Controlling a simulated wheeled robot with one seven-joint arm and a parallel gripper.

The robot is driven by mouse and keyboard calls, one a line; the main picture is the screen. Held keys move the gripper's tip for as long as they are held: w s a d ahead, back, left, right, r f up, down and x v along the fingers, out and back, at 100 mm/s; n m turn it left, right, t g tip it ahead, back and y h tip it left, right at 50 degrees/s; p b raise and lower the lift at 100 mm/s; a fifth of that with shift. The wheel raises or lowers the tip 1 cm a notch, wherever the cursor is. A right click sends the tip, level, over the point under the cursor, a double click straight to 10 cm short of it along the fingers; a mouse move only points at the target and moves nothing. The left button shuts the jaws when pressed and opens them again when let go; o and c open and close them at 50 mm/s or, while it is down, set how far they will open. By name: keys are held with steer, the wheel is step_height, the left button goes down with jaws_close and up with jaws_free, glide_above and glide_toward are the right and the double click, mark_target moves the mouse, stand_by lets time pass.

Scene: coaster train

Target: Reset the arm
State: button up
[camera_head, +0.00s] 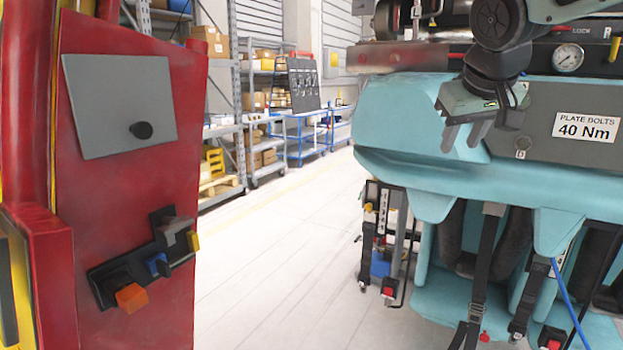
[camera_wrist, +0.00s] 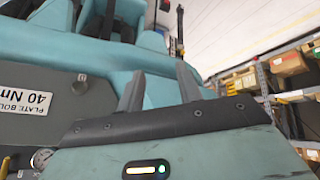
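My gripper (camera_head: 461,146) is at the right of the head view, in front of the teal coaster car (camera_head: 400,130). Its two grey fingers point down and stand apart with nothing between them. In the wrist view my gripper (camera_wrist: 158,76) shows the same two separated fingers, with teal bodywork behind them. A grey panel (camera_head: 563,122) with a "PLATE BOLTS 40 Nm" label (camera_head: 587,127) lies right of the gripper. Whether the gripper touches the car cannot be told.
A red unit (camera_head: 140,215) with a grey plate (camera_head: 120,105) and a bracket with coloured blocks stands at the left. A round gauge (camera_head: 568,58) is at the upper right. Shelving (camera_head: 222,130) stands behind. Pale floor (camera_head: 280,260) between the red unit and the car is clear.

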steer(key=s+a+f+n+g+y, duration=0.2)
steer(key=s+a+f+n+g, duration=0.1)
steer(key=s+a+f, duration=0.8)
steer(key=s+f+n+g, duration=0.1)
steer(key=s+f+g, duration=0.1)
steer(key=s+f, duration=0.4)
steer(key=s+f+n+g, duration=0.1)
steer(key=s+f, duration=0.5)
steer(key=s, duration=0.7)
steer(key=shift+a+n+g, duration=0.4)
steer(key=shift+n, duration=0.2)
